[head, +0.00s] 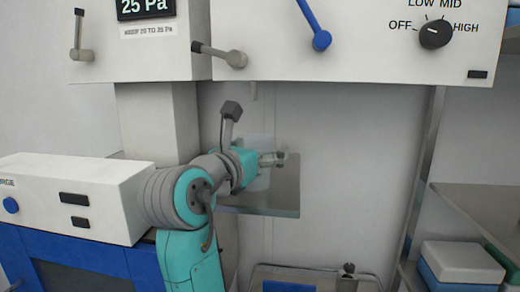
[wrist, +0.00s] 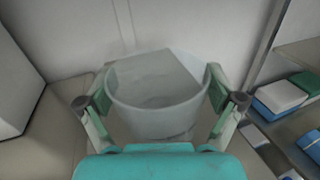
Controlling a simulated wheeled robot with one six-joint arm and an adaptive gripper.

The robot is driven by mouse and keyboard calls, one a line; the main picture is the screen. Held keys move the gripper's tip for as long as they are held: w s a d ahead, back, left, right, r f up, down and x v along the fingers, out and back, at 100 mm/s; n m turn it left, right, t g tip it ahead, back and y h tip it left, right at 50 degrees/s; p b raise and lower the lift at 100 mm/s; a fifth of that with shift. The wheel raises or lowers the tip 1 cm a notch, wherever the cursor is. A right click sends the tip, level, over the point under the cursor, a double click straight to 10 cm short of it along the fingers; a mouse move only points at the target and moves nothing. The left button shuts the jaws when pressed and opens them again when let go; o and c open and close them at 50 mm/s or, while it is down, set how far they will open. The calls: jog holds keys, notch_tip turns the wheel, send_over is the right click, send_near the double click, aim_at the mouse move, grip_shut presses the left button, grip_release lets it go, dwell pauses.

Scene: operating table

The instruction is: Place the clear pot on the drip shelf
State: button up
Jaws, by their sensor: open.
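The clear pot (wrist: 157,112) is upright between the two fingers of my gripper (wrist: 158,74) in the wrist view. The fingers are spread on either side of its rim. The frames do not show clearly whether they touch it. In the head view the pot (head: 262,182) is a faint see-through shape, partly hidden behind my gripper (head: 271,159). A flat metal plate, which looks like the drip shelf (head: 287,190), is at the pot and below my gripper. I cannot clearly see the contact under the pot.
A white cabinet with levers and a knob (head: 436,34) hangs above. A metal post (head: 418,170) and a shelf with boxes (head: 462,262) are at right. A low tray (head: 315,275) is below.

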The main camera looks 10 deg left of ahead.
jog(key=shift+r, duration=0.15)
jog(key=v, duration=1.2)
jog(key=shift+s, duration=0.1)
